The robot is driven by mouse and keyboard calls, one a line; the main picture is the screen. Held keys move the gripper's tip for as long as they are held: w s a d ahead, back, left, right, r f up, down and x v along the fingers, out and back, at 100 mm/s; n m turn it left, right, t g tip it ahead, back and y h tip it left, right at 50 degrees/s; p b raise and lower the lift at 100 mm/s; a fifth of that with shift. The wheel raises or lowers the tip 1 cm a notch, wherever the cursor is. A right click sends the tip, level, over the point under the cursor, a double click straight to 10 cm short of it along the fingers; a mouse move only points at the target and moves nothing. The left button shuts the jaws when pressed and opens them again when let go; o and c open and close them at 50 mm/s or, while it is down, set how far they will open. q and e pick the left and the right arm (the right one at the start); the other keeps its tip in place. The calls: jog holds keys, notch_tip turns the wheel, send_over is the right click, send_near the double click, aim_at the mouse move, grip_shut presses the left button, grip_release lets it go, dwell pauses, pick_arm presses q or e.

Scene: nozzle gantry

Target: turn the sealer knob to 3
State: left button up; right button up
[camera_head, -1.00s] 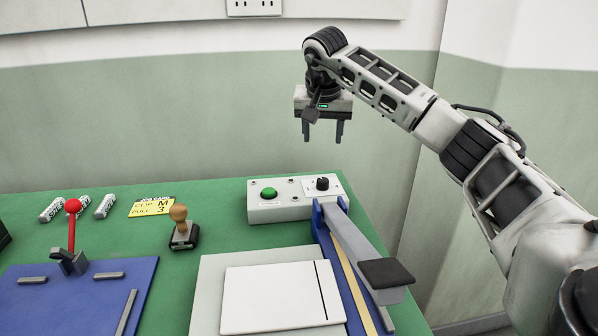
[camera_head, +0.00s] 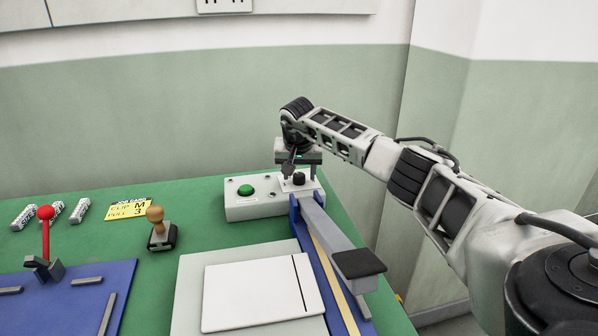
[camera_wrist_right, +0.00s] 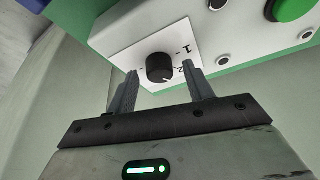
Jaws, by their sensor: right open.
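The sealer knob (camera_wrist_right: 159,67) is a black round dial on a white plate with printed numbers; a 1 and a 2 can be read beside it in the right wrist view. In the head view the knob (camera_head: 298,179) sits at the right end of the white control box (camera_head: 262,208). My right gripper (camera_wrist_right: 160,80) is open, with its fingers on either side of the knob in the picture. Contact with the knob cannot be made out. In the head view my right gripper (camera_head: 298,172) hangs at the knob. My left gripper is out of view.
A green button (camera_head: 245,190) is on the same box. The sealer arm (camera_head: 325,232) with its black pad (camera_head: 358,262) lies in front.

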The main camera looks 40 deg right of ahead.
jog(key=shift+f, duration=0.1)
jog(key=c, duration=1)
